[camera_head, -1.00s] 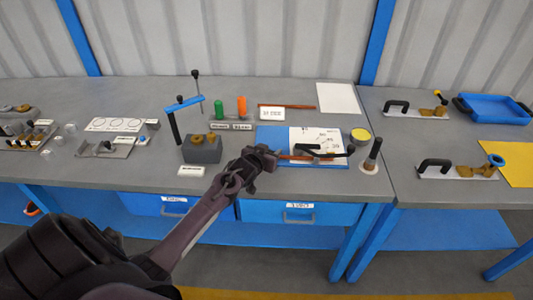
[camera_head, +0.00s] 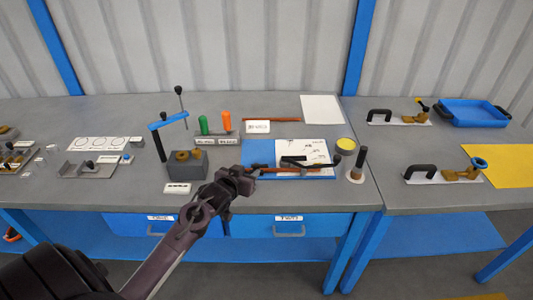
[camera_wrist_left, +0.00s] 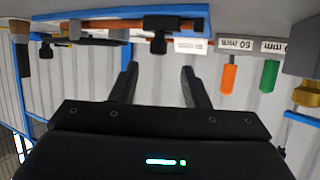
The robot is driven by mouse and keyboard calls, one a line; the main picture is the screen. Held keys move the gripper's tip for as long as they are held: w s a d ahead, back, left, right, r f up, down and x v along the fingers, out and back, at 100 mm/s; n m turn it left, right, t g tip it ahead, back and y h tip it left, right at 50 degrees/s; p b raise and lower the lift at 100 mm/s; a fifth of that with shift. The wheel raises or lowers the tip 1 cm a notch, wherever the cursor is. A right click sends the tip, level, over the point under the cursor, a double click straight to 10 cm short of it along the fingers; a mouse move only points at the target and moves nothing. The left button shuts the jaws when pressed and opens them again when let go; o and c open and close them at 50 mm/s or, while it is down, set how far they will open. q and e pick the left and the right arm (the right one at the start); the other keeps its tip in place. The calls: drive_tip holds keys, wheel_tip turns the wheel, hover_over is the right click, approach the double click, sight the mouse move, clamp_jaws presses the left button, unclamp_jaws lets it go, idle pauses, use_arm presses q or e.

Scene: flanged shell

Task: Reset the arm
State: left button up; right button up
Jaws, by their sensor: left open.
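My left gripper (camera_head: 246,178) shows in the head view, its arm coming in from the lower left. It is over the front part of the grey bench, by the left end of a brown rod on a blue board (camera_head: 258,150). In the left wrist view the two dark fingers (camera_wrist_left: 158,78) stand apart with nothing between them. The blue board (camera_wrist_left: 60,20) and the rod (camera_wrist_left: 110,24) show beyond them, upside down. I cannot tell how far the fingers are from the rod. My right gripper is not in view.
A grey block with a brass part (camera_head: 187,165) and a blue-armed stand (camera_head: 160,143) are left of the gripper. Green (camera_head: 203,125) and orange (camera_head: 227,121) handles stand behind. A dark-handled brush (camera_head: 357,165) stands right. Blue drawers (camera_head: 270,223) hang below the bench.

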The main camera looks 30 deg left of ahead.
use_arm(q)
drive_tip(key=s+d+m+g+h, duration=0.15)
drive_tip(key=s+d+g, duration=0.35)
drive_tip(key=s+d, duration=0.65)
drive_tip(key=s+d+m+g+h, duration=0.15)
drive_tip(key=s+d+g, duration=0.5)
drive_tip(key=s, duration=0.75)
wheel_tip(320, 180, down, 28)
drive_tip(key=s+d+m, duration=0.1)
drive_tip(key=s+a+f, duration=0.3)
drive_tip(key=s+f, duration=1.6)
drive_tip(key=s, duration=0.1)
drive_tip(key=shift+s+f+g+y, duration=0.2)
drive_tip(key=shift+s+g+y, duration=0.05)
drive_tip(key=shift+g+y, duration=0.2)
